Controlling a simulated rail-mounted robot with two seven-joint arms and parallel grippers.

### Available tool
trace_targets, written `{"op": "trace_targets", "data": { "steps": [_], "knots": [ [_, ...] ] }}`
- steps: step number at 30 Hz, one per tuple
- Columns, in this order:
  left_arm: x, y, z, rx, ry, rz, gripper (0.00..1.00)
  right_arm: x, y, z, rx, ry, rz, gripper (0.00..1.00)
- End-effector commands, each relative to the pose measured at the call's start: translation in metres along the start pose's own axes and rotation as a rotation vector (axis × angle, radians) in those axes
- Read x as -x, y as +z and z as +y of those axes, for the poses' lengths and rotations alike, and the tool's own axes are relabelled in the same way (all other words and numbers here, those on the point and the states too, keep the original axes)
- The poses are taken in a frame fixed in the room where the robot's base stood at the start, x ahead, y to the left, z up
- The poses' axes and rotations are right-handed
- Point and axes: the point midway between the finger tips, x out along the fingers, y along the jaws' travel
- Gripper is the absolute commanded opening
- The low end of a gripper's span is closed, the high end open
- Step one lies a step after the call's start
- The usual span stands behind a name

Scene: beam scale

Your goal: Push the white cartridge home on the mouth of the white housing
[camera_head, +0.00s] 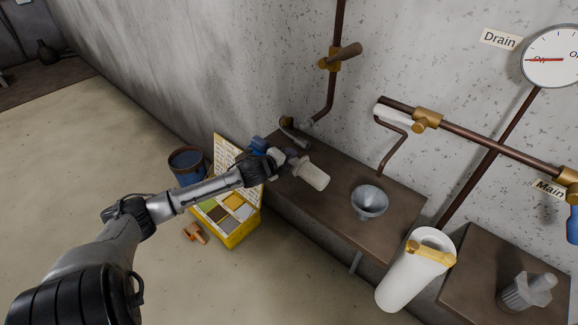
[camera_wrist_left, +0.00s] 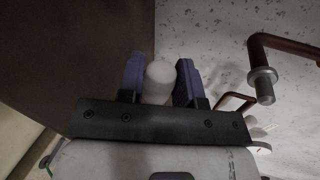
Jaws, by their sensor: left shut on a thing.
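The white cartridge (camera_head: 311,174), a ribbed cylinder, is held tilted above the dark bench in the head view. My left gripper (camera_head: 287,158) is shut on its upper left end. In the left wrist view, a smooth round white end (camera_wrist_left: 158,80) shows between the purple fingers of the left gripper (camera_wrist_left: 160,85). The white housing (camera_head: 408,278) appears to be the tall white cylinder at lower right, tilted, with a brass-yellow piece across its rim. The cartridge is well left of it and apart. My right gripper is not in view.
A grey funnel (camera_head: 369,200) sits in the bench (camera_head: 330,210) between cartridge and housing. Copper pipes with a white-handled valve (camera_head: 427,119) run along the wall above. A grey fitting (camera_head: 526,291) stands on the right bench. A yellow case (camera_head: 236,232) and blue bucket (camera_head: 188,167) stand left.

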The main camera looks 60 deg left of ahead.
Motion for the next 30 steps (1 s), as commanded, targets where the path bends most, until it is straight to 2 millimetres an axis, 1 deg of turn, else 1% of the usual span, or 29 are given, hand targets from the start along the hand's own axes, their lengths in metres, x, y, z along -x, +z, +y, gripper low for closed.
{"op": "trace_targets", "data": {
  "steps": [5,6,9,21,22,29,30],
  "knots": [
    [-0.006,-0.003,0.019,0.003,0.001,0.0,0.05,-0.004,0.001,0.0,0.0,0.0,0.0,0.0],
    [-0.007,-0.003,0.02,0.003,0.002,0.0,0.05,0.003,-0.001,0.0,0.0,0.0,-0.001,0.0],
    [-0.01,-0.005,0.029,0.002,0.001,0.001,0.05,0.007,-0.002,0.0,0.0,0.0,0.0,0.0],
    [-0.012,-0.006,0.035,0.0,0.0,0.001,0.05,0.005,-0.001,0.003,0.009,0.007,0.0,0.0],
    [-0.011,-0.006,0.035,0.0,0.0,0.001,0.35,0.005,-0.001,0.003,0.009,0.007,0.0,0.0],
    [-0.011,-0.006,0.034,-0.001,0.001,0.001,0.57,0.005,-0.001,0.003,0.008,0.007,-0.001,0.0],
    [-0.011,-0.006,0.034,-0.001,0.001,0.001,0.58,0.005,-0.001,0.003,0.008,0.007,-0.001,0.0]
  ]
}}
